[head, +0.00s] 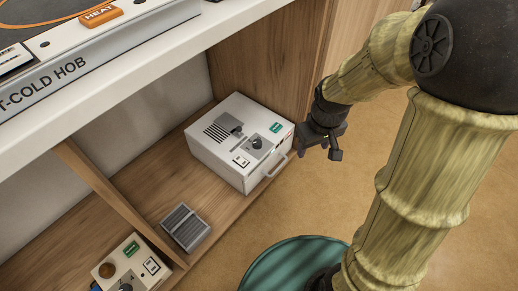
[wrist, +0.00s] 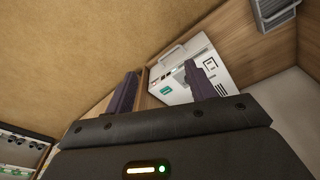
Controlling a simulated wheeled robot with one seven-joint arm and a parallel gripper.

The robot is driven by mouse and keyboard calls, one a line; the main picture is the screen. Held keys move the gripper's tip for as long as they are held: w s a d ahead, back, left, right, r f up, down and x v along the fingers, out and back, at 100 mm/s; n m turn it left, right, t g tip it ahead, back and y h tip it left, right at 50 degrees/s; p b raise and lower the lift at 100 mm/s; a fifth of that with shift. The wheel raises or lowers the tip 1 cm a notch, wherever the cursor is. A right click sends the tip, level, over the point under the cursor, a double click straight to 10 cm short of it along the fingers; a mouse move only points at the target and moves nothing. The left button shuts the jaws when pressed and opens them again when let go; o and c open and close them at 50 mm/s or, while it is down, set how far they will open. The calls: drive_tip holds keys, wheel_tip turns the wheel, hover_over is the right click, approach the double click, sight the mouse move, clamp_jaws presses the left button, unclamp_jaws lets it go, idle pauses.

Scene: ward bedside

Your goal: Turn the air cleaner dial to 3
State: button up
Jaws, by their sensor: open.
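A white box (head: 215,155) with vent slots, probably the air cleaner, stands on the low wooden shelf. Its top carries a dark round dial (head: 257,143), a green label and a small switch panel. The numbers around the dial are too small to read. A handle (head: 278,167) is on its front side. My gripper (head: 335,152) is open and empty, right of the box and apart from it. In the wrist view the box (wrist: 182,50) shows beyond the open fingers (wrist: 160,70), and the right finger covers part of its top.
A second, beige unit (head: 150,283) with a dial and green label sits at the lower left. A grey ribbed block (head: 185,228) lies on the shelf between them. The white counter (head: 140,55) overhangs the shelf. A shelf divider (head: 115,197) stands left.

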sight(258, 142)
drive_tip(key=w+a+f+n+g+y, duration=0.1)
drive_tip(key=w+a+f+n+y, duration=0.1)
drive_tip(key=w+n, duration=0.5)
drive_tip(key=w+a+f+n+g+y, duration=0.1)
drive_tip(key=w+a+f+n, duration=0.4)
drive_tip(key=w, duration=0.9)
drive_tip(key=a+n+y, duration=0.1)
drive_tip(key=n, duration=0.1)
drive_tip(key=shift+w+f+n, duration=0.15)
drive_tip(key=shift+f+n, duration=0.05)
drive_tip(key=shift+n, duration=0.1)
drive_tip(key=shift+a, duration=0.1)
drive_tip(key=b+x, duration=0.3)
drive_tip(key=x, duration=0.2)
drive_tip(key=b+x, duration=0.3)
drive_tip(key=x, duration=0.3)
drive_tip(key=b+x, duration=0.4)
drive_tip(key=x, duration=0.2)
drive_tip(key=shift+s+a+f, duration=0.15)
drive_tip(key=shift+s+a, duration=0.1)
drive_tip(key=c, duration=1)
